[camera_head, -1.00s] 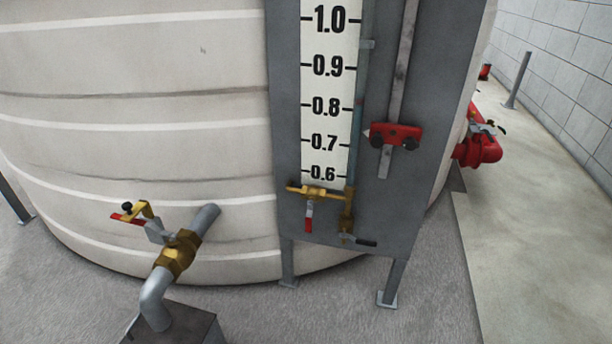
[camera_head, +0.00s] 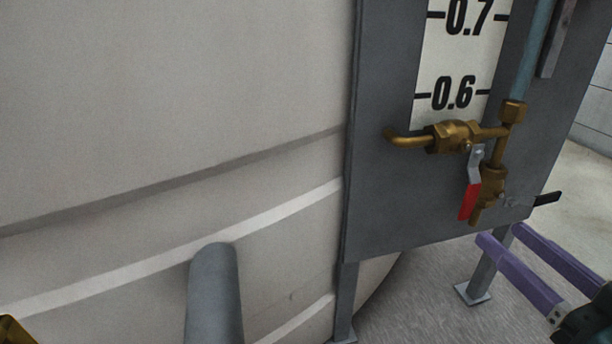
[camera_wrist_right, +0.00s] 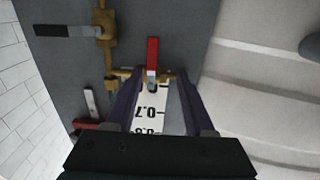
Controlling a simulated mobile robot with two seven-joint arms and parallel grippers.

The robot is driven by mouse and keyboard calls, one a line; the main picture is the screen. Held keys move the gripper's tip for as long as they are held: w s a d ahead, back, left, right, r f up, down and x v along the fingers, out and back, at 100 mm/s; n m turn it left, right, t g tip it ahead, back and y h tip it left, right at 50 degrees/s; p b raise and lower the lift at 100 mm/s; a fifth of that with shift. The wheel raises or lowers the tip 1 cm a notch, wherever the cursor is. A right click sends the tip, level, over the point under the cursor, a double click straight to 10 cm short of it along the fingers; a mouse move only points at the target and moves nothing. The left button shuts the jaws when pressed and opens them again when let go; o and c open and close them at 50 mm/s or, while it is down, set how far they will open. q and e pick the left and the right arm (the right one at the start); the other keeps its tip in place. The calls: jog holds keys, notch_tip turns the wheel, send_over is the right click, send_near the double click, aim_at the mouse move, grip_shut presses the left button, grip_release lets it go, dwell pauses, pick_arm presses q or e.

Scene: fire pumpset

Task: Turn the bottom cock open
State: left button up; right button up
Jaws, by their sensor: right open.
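The bottom cock is a brass valve (camera_head: 490,188) at the lower end of the gauge pipe. Its black handle (camera_head: 547,198) sticks out sideways to the right. It also shows at the upper left of the right wrist view (camera_wrist_right: 108,42), with the black handle (camera_wrist_right: 68,31) pointing left. Just above it, the upper brass cock (camera_head: 452,136) has a red lever (camera_head: 468,200) hanging down. My right gripper (camera_head: 500,234) is open and empty, its purple fingers below the bottom cock and apart from it. In the wrist view the red lever (camera_wrist_right: 152,56) appears between the fingers.
The grey gauge panel (camera_head: 400,215) with its scale (camera_head: 455,80) stands against the pale tank (camera_head: 180,110). A panel leg (camera_head: 477,283) is close to my right fingers. A grey pipe (camera_head: 214,295) rises at the bottom. Open floor lies right of the panel.

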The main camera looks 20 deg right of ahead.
aim_at(473, 199)
jog(key=w+d+b, duration=0.2)
jog(key=w, duration=0.1)
jog(key=shift+d+f, duration=0.1)
jog(key=shift+f, duration=0.05)
jog(key=w+b, duration=0.2)
jog(key=w, duration=0.2)
jog(key=shift+w, duration=0.8)
jog(key=shift+w+d+r, duration=0.1)
jog(key=shift+w+r, duration=0.05)
jog(key=shift+r, duration=0.05)
pick_arm(q)
jog(key=f, duration=0.1)
jog(key=d+f, duration=0.1)
jog(key=f, duration=0.1)
jog(key=s+f, duration=0.1)
jog(key=f, duration=0.1)
jog(key=shift+d+f, duration=0.15)
pick_arm(e)
jog(key=shift+c, duration=1.3)
grip_shut()
